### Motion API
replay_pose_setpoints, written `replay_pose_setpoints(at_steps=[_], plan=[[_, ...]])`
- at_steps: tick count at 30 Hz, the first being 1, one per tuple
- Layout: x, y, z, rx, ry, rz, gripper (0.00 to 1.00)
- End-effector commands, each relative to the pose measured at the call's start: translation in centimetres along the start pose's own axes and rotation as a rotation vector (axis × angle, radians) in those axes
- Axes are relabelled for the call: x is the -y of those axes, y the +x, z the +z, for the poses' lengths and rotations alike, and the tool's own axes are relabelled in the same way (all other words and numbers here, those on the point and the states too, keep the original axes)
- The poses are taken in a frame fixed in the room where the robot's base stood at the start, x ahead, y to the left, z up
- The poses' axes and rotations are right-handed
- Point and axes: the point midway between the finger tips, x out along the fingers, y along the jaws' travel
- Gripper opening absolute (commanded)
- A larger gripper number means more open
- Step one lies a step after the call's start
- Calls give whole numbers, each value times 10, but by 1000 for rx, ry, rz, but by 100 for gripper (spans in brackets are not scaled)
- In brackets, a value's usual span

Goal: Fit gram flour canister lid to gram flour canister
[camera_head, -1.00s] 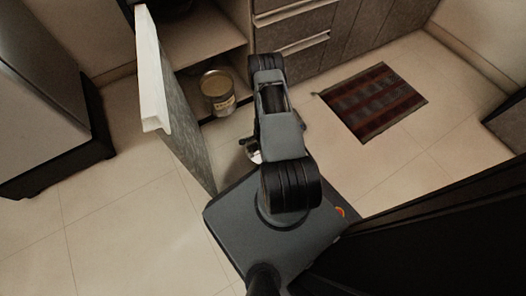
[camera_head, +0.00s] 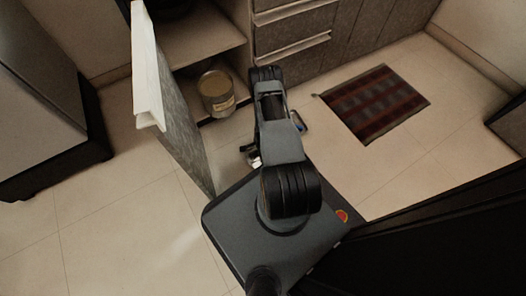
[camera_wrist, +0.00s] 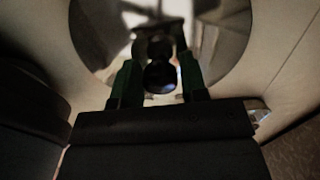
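The gram flour canister (camera_head: 216,93), a pale tin with a label, stands upright on the low shelf of the open cabinet in the head view. The lid (camera_wrist: 225,40) is a shiny round metal disc with a dark round knob (camera_wrist: 160,76) in the wrist view. My gripper (camera_wrist: 162,72) has one finger on each side of the knob, very close to it; whether they touch it is too dark to tell. In the head view my arm hides most of the gripper and lid, left of it near the floor.
The cabinet door (camera_head: 178,130) stands open left of the canister, between it and the dark appliance (camera_head: 45,110). Closed drawers (camera_head: 295,45) are right of the shelf. A dark red mat (camera_head: 375,103) lies on the floor at right. Tiled floor (camera_head: 120,225) is free at lower left.

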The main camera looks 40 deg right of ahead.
Motion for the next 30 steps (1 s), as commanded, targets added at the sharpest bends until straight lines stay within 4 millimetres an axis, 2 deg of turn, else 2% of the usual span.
replay_pose_setpoints(at_steps=[1,5,15,30], plan=[[0,0,0,0,0,0,45],[0,0,0,0,0,0,57],[0,0,0,0,0,0,58],[2,-98,3,-1,0,-2,58]])
